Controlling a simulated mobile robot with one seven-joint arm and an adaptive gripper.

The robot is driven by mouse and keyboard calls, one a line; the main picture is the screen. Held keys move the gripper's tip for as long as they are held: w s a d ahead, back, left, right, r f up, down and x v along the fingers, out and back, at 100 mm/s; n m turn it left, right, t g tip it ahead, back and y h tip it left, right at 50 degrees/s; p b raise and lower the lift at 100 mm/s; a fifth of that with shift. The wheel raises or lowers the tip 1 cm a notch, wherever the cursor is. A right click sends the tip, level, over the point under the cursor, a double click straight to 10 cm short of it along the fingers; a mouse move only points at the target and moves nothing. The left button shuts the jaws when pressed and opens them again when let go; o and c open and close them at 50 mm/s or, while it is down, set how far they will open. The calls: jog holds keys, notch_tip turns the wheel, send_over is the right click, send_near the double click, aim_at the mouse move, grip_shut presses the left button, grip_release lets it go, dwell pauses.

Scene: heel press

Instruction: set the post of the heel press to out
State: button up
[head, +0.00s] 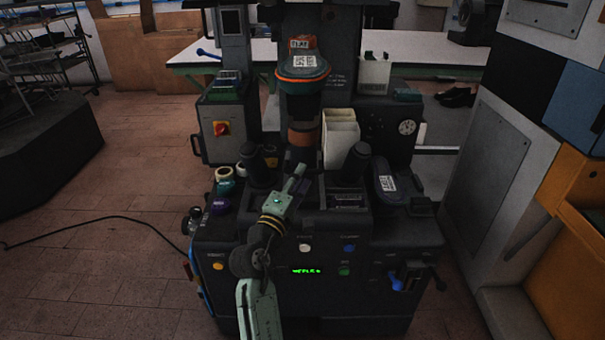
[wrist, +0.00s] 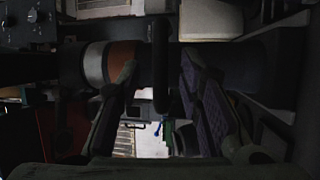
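The heel press (head: 352,235) is the dark machine in the middle of the head view. Its central upright column, with a brown-orange band (head: 303,138), stands under a teal and orange head (head: 303,72); I cannot tell for certain which part is the post or how it is set. My gripper (head: 299,172) is in front of the column's lower part. In the wrist view, my gripper (wrist: 168,105) has its two fingers wide apart. The banded column (wrist: 122,55) runs sideways there, and a dark bar (wrist: 161,65) shows between the fingers; contact is not visible.
Dark rounded posts stand left (head: 256,165) and right (head: 352,165) of my gripper. A white bin (head: 340,138) is close behind. Tape rolls (head: 225,174) sit at the left edge. A grey and orange cabinet (head: 515,170) stands right; the floor at left is mostly clear.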

jog(key=v, duration=0.9)
jog(key=shift+s, duration=0.2)
jog(key=shift+a, duration=0.15)
